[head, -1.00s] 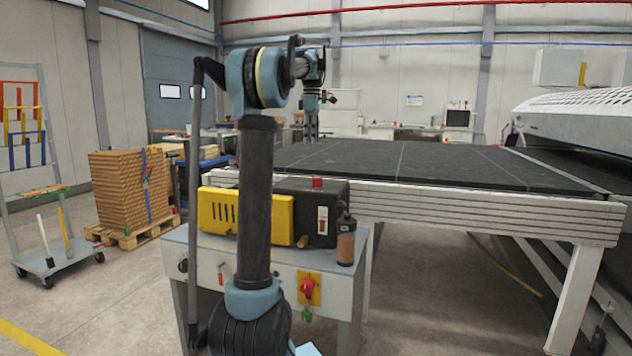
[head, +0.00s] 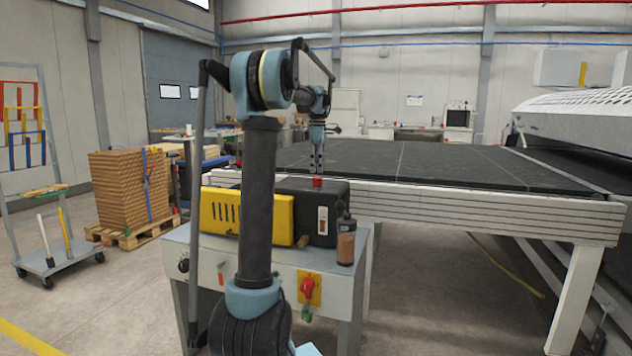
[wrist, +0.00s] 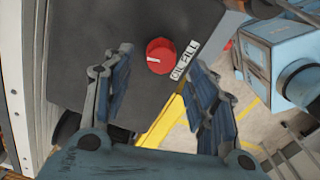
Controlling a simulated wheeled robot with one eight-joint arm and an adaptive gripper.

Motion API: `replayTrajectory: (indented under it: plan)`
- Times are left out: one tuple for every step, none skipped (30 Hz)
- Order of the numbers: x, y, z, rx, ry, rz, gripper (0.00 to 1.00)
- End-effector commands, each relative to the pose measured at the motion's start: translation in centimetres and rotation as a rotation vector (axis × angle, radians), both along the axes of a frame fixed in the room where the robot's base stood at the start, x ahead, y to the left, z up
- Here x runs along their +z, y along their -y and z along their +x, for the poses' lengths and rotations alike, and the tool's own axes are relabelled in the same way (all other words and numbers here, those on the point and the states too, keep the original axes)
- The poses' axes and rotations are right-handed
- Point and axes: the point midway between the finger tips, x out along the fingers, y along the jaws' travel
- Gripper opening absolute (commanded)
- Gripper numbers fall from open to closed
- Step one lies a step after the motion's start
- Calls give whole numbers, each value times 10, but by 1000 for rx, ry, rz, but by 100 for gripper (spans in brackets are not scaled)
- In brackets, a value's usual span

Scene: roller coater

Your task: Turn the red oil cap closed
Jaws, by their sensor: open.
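The red oil cap (head: 317,182) sits on top of the dark housing (head: 335,197) of the yellow-and-black unit on the grey cabinet. In the wrist view the cap (wrist: 160,56) is a round red knob with a white line pointing left, next to a label (wrist: 186,60) reading "OIL FILL". My gripper (head: 317,168) points down just above the cap. In the wrist view my gripper (wrist: 158,82) is open, with one finger on each side of the cap and nothing between them held. A small gap seems to remain above the cap.
The yellow cover (head: 246,217) is left of the housing. A brown-bodied bottle (head: 346,246) stands at the cabinet's right. A red rotary switch (head: 307,288) is on the cabinet front. The conveyor table (head: 400,165) lies close behind.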

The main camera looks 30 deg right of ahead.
Motion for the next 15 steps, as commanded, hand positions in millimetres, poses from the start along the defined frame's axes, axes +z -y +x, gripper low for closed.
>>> replayTrajectory:
  plan:
    - [-10, 0, 0, 0, 0, 0, 52]
    - [-15, 0, 0, 0, 0, 0, 52]
    - [-21, 0, 0, 0, 0, 0, 52]
    - [-25, 0, 0, 0, 0, 0, 52]
    - [-30, 0, 0, 0, 0, 0, 52]
    - [-35, 0, 0, 0, 0, 0, 52]
    - [-39, 0, 0, 0, 0, 0, 52]
    - [-42, 0, 0, 0, 0, 0, 52]
    - [-46, 0, 0, 0, 0, 0, 52]
    - [-48, 0, 0, 0, 0, 0, 52]
    - [-50, 0, 0, 0, 0, 0, 52]
    - [-52, 0, 0, 0, 0, 0, 52]
    - [-54, 0, 0, 0, 0, 0, 52]
    - [-55, 0, 0, 0, 0, 0, 52]
    - [-56, 0, 0, 0, 0, 0, 52]
